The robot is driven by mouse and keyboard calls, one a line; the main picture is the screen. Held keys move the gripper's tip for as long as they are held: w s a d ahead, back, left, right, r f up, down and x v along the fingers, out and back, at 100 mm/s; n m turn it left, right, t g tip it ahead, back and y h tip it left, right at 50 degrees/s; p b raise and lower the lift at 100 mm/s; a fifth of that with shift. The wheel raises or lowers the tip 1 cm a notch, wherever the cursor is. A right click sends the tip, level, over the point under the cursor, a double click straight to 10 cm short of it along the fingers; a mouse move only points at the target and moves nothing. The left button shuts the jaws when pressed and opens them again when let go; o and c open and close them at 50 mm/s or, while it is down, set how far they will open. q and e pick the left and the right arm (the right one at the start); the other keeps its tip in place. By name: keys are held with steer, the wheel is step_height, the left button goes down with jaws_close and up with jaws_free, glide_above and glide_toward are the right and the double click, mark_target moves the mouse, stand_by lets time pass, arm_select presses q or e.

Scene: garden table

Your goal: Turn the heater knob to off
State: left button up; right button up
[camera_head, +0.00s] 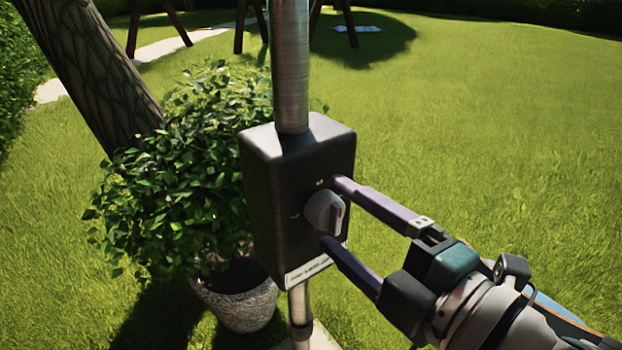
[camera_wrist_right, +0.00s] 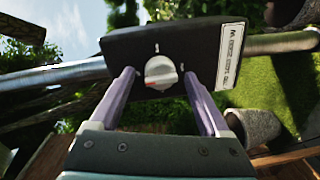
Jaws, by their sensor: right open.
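The heater is a dark box (camera_head: 270,165) on a metal pole. Its knob (camera_head: 325,212) is round and grey, on the front face, with small marks around it. In the right wrist view the knob (camera_wrist_right: 160,72) is pale with a raised grip bar and a small red mark. My right gripper (camera_head: 332,212) is open, with one purple finger on each side of the knob. In the right wrist view the fingers (camera_wrist_right: 157,80) stand left and right of the knob with gaps visible. Whether either finger touches the box face I cannot tell. My left gripper is not in view.
The metal pole (camera_head: 291,70) runs up and down from the box. A leafy potted plant (camera_head: 185,170) in a stone pot (camera_head: 240,305) stands just left of the box, near a tree trunk (camera_head: 90,70). Open lawn (camera_head: 480,110) lies to the right.

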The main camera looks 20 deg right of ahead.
steer(key=b+v, duration=0.1)
steer(key=v, duration=0.8)
steer(key=shift+s, duration=0.15)
steer(key=shift+d, duration=0.1)
